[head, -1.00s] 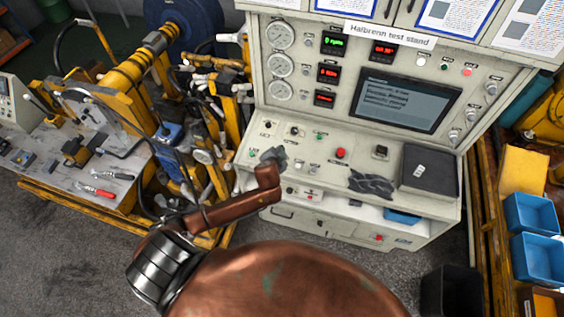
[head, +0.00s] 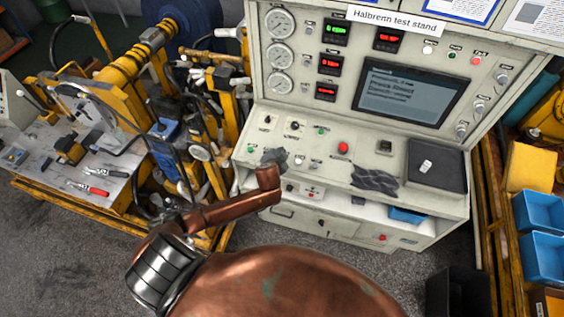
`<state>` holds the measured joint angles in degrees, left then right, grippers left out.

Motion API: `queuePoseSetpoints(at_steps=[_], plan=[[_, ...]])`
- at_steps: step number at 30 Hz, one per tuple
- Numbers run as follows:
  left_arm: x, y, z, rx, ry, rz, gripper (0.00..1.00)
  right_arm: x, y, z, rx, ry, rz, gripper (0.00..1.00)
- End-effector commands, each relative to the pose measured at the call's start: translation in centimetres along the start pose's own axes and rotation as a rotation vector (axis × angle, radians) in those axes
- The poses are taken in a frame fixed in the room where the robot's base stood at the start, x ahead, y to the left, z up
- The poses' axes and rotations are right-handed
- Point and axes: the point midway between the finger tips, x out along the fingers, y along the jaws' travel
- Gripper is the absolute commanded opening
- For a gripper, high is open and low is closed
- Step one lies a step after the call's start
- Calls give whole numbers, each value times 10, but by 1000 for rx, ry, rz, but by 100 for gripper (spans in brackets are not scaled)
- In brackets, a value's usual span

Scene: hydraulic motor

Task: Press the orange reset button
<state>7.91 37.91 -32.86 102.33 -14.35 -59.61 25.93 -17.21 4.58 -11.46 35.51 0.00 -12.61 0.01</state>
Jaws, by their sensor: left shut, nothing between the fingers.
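Several reddish buttons show on the test stand. A red mushroom-like button (head: 343,147) is on the sloping console, and a small red-orange one (head: 476,61) is at the upper right of the panel. Another red one (head: 382,237) is low on the front. Their labels are too small to read, so I cannot tell which is the reset button. My copper-coloured left arm reaches in from the lower left. My left gripper (head: 274,157), small and grey, is shut and empty over the console's left part, left of the mushroom button. My right gripper is not in view.
The test stand has a screen (head: 411,95), gauges and red and green displays. A dark crumpled cloth (head: 375,180) and a black case (head: 436,166) lie on its ledge. A cluttered workbench (head: 60,170) stands at left, blue bins (head: 540,212) at right.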

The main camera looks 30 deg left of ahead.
Motion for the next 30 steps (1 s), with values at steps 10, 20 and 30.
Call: queuePoseSetpoints(at_steps=[10,20,30], plan=[[18,13,13,-1,0,1,0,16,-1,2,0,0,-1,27],[17,13,12,-1,0,1,0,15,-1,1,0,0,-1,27],[17,13,12,-1,-1,1,0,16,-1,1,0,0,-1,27]])
